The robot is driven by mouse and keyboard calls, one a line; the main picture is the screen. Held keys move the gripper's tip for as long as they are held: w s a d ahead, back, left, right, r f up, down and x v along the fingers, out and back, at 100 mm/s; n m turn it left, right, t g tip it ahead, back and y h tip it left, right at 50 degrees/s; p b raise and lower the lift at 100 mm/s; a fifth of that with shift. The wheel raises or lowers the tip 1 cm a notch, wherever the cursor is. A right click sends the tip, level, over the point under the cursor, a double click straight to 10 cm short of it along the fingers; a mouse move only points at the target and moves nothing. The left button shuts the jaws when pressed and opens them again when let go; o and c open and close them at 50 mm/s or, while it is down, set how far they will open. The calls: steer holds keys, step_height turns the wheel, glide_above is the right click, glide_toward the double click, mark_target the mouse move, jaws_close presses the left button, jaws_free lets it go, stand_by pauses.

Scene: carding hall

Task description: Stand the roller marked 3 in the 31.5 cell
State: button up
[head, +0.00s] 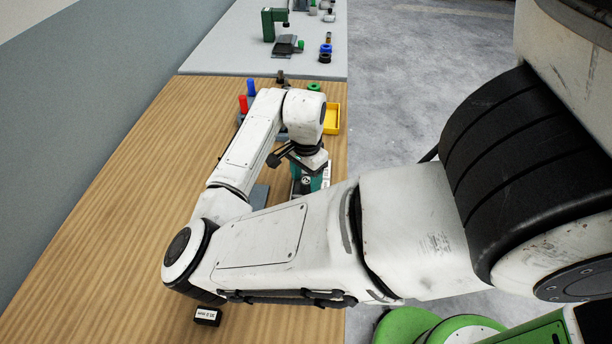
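My arm crosses the wooden bench, and its wrist points down near the bench's right edge. My gripper (303,166) is small and mostly hidden below the wrist, so its opening does not show. A teal object (316,184) with a white label stands right below or beside it; whether they touch I cannot tell. A black block (208,316) with a white label, perhaps reading 31.5 mm, lies at the near part of the bench. No roller marked 3 can be made out, and no cell can be clearly picked out.
The wooden bench (120,200) has free room at left. A blue cylinder (251,87), a red cylinder (243,104) and a yellow tray (337,106) stand beyond my wrist. A grey table (225,55) behind holds a green machine (268,24). Green round things (405,326) are at lower right.

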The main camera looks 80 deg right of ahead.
mark_target(307, 181)
step_height(307, 181, up, 12)
steer(key=b, duration=0.1)
steer(key=shift+r, duration=0.2)
stand_by(0.4)
stand_by(0.4)
